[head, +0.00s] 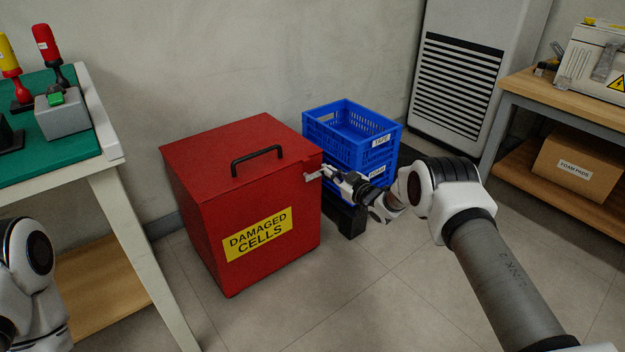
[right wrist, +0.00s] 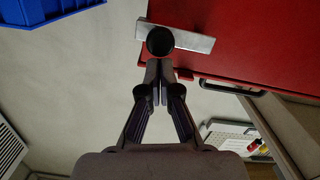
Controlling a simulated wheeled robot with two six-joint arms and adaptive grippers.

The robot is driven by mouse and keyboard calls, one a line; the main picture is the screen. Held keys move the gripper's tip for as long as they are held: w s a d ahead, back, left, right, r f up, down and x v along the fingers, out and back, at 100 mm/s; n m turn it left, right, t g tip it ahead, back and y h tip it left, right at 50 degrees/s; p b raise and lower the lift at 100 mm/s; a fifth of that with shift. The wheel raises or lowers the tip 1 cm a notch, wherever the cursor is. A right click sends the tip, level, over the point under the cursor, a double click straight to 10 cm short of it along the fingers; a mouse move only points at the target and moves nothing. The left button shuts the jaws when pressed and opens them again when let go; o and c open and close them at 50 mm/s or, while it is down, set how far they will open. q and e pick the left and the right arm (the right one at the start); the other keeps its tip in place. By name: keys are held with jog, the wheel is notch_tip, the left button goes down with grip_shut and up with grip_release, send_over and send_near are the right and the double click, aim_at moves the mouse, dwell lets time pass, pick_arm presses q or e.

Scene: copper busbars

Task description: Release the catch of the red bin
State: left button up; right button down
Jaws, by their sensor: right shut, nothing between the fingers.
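The red bin (head: 210,190) stands on the floor with its lid down and a yellow "DAMAGED CELLS" label on its front. Its silver catch (head: 313,176) is at the lid's right front corner. In the right wrist view the catch is a silver bar (right wrist: 195,42) with a dark round knob (right wrist: 160,41), partly over the red bin (right wrist: 255,45). My right gripper (head: 329,173) is shut and empty, its fingertips (right wrist: 158,72) right at the knob. I cannot tell whether they touch it. My left arm shows at the lower left, but its gripper is out of view.
A black handle (head: 257,161) rises from the bin's lid. Blue crates (head: 348,130) are stacked behind and right of the bin, close to my right gripper. A green-topped table (head: 105,165) stands at left, a wooden bench (head: 530,86) at right. Floor in front is clear.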

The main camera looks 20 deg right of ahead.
jog(key=shift+d+f, duration=0.1)
dwell(0.6)
jog(key=s+d+r+p, duration=0.3)
jog(key=s+p, duration=0.4)
jog(key=s, duration=0.3)
jog(key=shift+s+r+p, duration=0.15)
jog(key=shift+r+p, duration=0.15)
jog(key=shift+r, duration=0.5)
